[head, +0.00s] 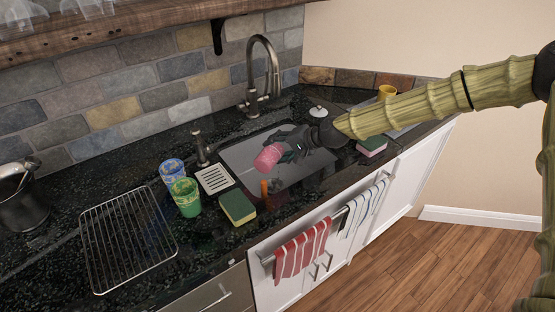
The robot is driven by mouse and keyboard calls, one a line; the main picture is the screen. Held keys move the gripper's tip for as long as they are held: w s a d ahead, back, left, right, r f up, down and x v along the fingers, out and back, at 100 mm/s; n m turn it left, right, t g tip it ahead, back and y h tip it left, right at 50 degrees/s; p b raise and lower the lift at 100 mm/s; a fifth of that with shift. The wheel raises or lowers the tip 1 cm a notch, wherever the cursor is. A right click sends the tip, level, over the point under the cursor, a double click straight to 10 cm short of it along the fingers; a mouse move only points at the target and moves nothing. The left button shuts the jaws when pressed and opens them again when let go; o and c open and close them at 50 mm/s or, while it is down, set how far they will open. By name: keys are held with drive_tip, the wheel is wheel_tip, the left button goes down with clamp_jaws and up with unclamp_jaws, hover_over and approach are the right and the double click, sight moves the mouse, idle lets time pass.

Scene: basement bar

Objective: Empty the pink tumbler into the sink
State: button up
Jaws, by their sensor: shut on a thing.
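The pink tumbler (268,157) is over the sink (235,153), tilted well over on its side, toward the left and front. My gripper (284,150) is shut on it, reaching in from the right above the basin. The tumbler's inside and any contents cannot be made out. A small orange thing (264,189) shows just below the tumbler at the sink's front side; I cannot tell what it is. The sink basin looks grey, and its right part is partly hidden by my arm.
A blue cup (172,171), a green cup (186,197), a sponge (238,208) and a white slotted dish (215,179) stand left of the sink. A wire rack (128,237) lies farther left. The tall faucet (262,75) rises behind the basin. Towels (302,250) hang in front.

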drive_tip(key=shift+w+d+m+g+y+b, duration=0.2)
drive_tip(key=shift+m+g+y+b, duration=0.1)
drive_tip(key=shift+m+g, duration=0.1)
idle(0.3)
idle(1.0)
